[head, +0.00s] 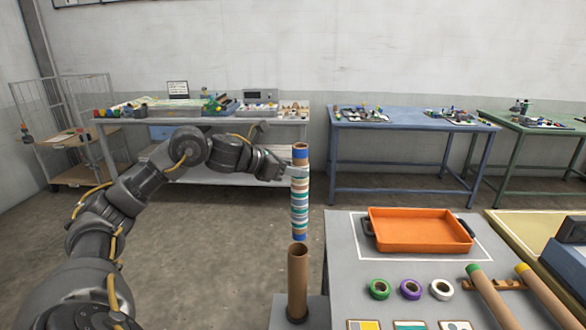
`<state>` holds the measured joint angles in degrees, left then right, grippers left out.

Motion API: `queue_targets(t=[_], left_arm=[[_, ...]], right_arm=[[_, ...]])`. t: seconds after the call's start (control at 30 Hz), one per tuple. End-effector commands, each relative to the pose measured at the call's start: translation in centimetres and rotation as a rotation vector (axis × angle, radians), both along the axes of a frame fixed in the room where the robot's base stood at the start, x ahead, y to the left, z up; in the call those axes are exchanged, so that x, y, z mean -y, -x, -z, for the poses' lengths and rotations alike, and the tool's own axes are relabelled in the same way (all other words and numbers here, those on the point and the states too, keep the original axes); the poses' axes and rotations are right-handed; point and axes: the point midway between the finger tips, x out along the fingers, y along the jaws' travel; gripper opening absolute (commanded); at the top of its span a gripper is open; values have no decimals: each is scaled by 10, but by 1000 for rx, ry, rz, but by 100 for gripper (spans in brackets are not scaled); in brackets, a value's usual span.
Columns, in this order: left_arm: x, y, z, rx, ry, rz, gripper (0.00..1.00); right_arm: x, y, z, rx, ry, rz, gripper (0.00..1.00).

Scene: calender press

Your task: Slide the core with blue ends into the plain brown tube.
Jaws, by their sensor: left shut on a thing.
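The core with blue ends (299,205) stands upright in the air. It has a blue band at top and bottom, bare brown near the top, and a striped wrap of teal, white and brown along most of its length. My left gripper (293,173) is shut on its upper part, coming in from the left. The plain brown tube (298,285) stands upright directly below, its open mouth facing up. The core's lower blue end is at the tube's far rim in the picture; I cannot tell the exact gap. My right gripper is out of view.
The tube stands on a grey stand (318,312) beside a grey table (345,275). On that table are an orange tray (420,245), green (379,289), purple (410,289) and white (440,289) rolls, and leaning tubes with green (493,300) and yellow (548,298) ends.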

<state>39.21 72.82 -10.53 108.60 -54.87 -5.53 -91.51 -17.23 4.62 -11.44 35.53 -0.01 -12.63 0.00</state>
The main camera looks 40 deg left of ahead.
Motion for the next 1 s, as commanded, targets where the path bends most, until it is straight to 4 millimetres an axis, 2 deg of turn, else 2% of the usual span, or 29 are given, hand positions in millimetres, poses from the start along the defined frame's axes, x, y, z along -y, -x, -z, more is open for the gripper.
queue_targets(t=[0.1,0.43,1.0], left_arm=[[0,0,13,1,0,0,14],[0,0,36,1,0,0,14],[0,1,37,1,-1,-1,14]], right_arm=[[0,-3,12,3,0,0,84],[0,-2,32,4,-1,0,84],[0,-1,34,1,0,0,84]])
